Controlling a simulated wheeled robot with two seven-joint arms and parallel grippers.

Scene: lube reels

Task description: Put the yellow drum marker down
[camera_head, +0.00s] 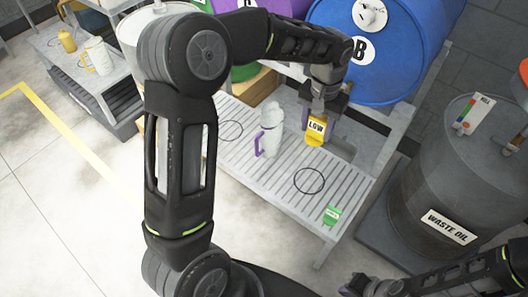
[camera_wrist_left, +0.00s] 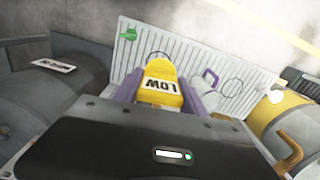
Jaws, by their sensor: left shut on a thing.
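The yellow drum marker (camera_head: 316,133), labelled LOW, is between the fingers of my left gripper (camera_head: 320,115), which is shut on it. In the left wrist view the marker (camera_wrist_left: 162,86) sits between the two fingers, label up. It is over the back right part of the slatted grey bench (camera_head: 262,185), behind a black ring outline (camera_head: 309,181). I cannot tell if its underside touches the bench. My right gripper (camera_head: 372,286) is low at the bottom edge, partly cut off, its fingers unclear.
A white jug with a purple handle (camera_head: 270,130) stands left of the marker. A green tag (camera_head: 331,215) is at the bench's front right corner. A blue drum (camera_head: 385,50) lies above the bench. A waste oil drum (camera_head: 440,190) stands at the right.

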